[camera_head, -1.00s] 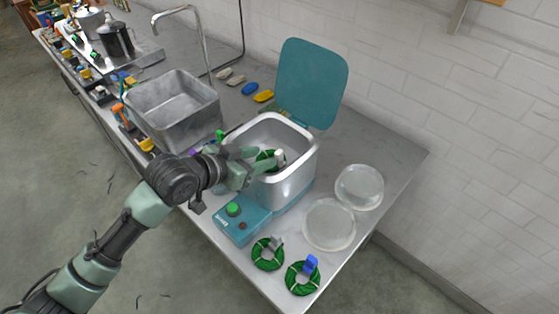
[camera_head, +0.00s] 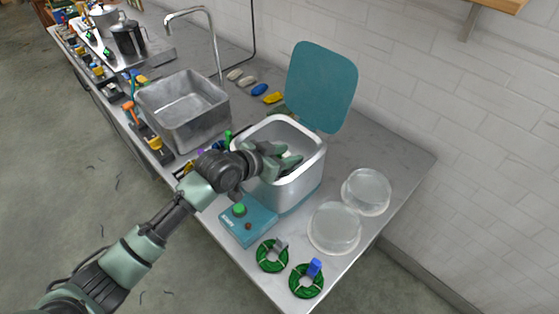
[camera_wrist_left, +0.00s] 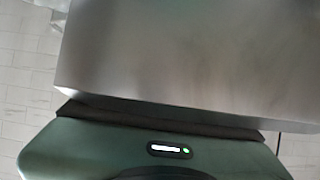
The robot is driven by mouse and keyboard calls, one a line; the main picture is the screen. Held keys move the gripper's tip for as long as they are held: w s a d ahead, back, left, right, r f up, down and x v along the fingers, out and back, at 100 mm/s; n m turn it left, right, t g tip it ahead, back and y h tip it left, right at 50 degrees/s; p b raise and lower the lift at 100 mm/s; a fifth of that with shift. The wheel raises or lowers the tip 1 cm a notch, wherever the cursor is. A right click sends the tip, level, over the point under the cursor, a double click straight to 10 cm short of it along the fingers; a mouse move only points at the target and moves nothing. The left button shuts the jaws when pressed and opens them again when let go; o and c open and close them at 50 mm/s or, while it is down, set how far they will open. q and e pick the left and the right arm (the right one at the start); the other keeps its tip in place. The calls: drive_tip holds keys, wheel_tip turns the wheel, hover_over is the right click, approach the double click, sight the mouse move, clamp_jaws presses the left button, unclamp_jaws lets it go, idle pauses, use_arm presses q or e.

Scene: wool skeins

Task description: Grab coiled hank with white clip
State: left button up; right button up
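My left gripper (camera_head: 284,159) reaches into the open top of a white-rimmed silver bin (camera_head: 291,186) with a raised teal lid (camera_head: 321,86). The coiled hank with white clip cannot be made out now; the gripper and the bin wall cover the inside. Whether the fingers are apart or closed on something is unclear. In the left wrist view a smooth grey metal surface fills the top, above my green gripper body (camera_wrist_left: 150,150); no fingertips or hank show there. Two green hanks lie on the counter, one with a grey clip (camera_head: 271,256), one with a blue clip (camera_head: 306,281). My right gripper is out of view.
A teal box with a green button (camera_head: 247,221) stands in front of the bin. Two clear round dishes (camera_head: 335,229) (camera_head: 366,192) are to its right. A metal sink basin (camera_head: 183,112) with a tap is to the left. Small coloured pieces (camera_head: 259,89) lie near the wall.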

use_arm(q)
clamp_jaws()
idle(1.4)
